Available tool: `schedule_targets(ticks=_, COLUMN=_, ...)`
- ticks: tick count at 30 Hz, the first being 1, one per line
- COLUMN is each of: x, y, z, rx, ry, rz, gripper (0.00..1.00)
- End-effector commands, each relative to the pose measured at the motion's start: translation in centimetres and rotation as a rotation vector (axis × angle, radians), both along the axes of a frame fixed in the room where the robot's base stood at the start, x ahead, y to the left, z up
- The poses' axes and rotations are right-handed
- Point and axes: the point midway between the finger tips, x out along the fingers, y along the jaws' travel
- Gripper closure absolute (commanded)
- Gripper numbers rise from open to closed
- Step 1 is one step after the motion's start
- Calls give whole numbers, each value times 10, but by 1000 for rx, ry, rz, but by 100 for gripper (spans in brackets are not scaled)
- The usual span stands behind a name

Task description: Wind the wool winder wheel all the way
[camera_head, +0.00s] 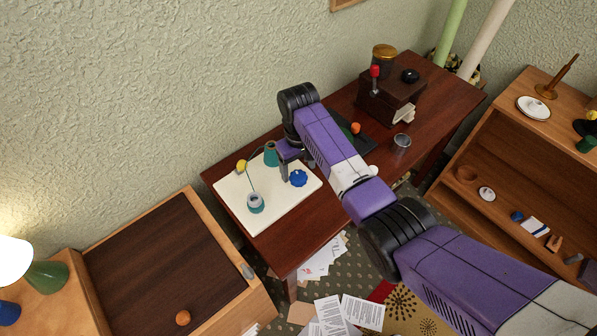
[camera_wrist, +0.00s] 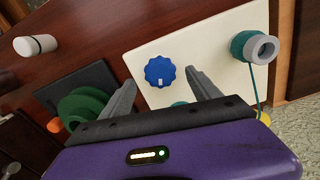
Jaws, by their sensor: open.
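The wool winder is a white board (camera_head: 232,196) on the dark wooden table, and it also shows in the wrist view (camera_wrist: 212,52). On it is a blue scalloped wheel (camera_head: 299,178) with a pale mark, seen between my fingers in the wrist view (camera_wrist: 160,71). A teal spool with a grey top (camera_head: 255,203) stands near the front; it is at upper right in the wrist view (camera_wrist: 254,47). A thread runs from it toward a yellow piece (camera_head: 241,166). A teal piece (camera_head: 270,153) is partly hidden by my arm. My gripper (camera_head: 287,168) is open and empty beside the wheel; contact cannot be told.
On the same table are a dark mat (camera_head: 367,144) with a green piece (camera_wrist: 80,108), a metal cup (camera_head: 402,141) and a wooden grinder box (camera_head: 388,100) with a red knob. A wall rises behind. A shelf unit (camera_head: 510,120) stands right, a cabinet (camera_head: 165,262) left.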

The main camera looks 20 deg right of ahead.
Motion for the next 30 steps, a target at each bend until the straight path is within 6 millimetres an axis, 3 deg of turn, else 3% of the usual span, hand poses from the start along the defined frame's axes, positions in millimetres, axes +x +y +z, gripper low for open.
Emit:
schedule_targets(ticks=3, x=1, y=0, z=21, rx=1, ry=-4, rz=0, gripper=29)
schedule_targets(ticks=10, x=0, y=0, z=46, rx=0, ry=-1, rz=0, gripper=29)
schedule_targets(ticks=30, x=0, y=-6, z=49, rx=0, ry=0, rz=-10, gripper=29)
